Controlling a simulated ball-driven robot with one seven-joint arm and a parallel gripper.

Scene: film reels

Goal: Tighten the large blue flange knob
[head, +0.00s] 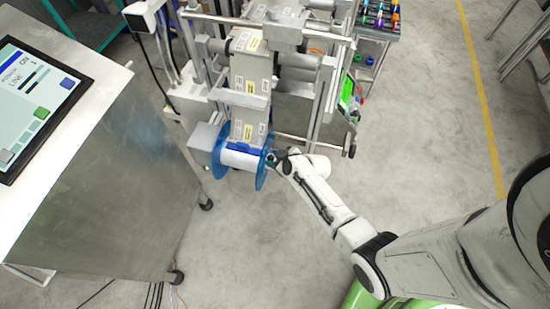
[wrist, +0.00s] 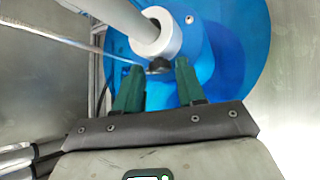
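The large blue flange (wrist: 232,50) fills the upper right of the wrist view. A grey shaft and collar (wrist: 158,38) stand at its hub. A small dark knob (wrist: 159,66) shows at the collar's lower edge. My gripper (wrist: 158,72) has green fingers, open, with one fingertip on each side of the knob. I see small gaps beside the knob; contact cannot be told. In the head view, the flange (head: 265,168) is at the right end of a white roll, and my gripper (head: 272,158) is close against its right side. The knob is hidden there.
The roll hangs on a metal machine with a label web (head: 250,75) and several bars. A horizontal rod (head: 310,144) runs just above my gripper. A steel cabinet with a screen (head: 35,95) stands left. Floor (head: 420,120) at right is clear.

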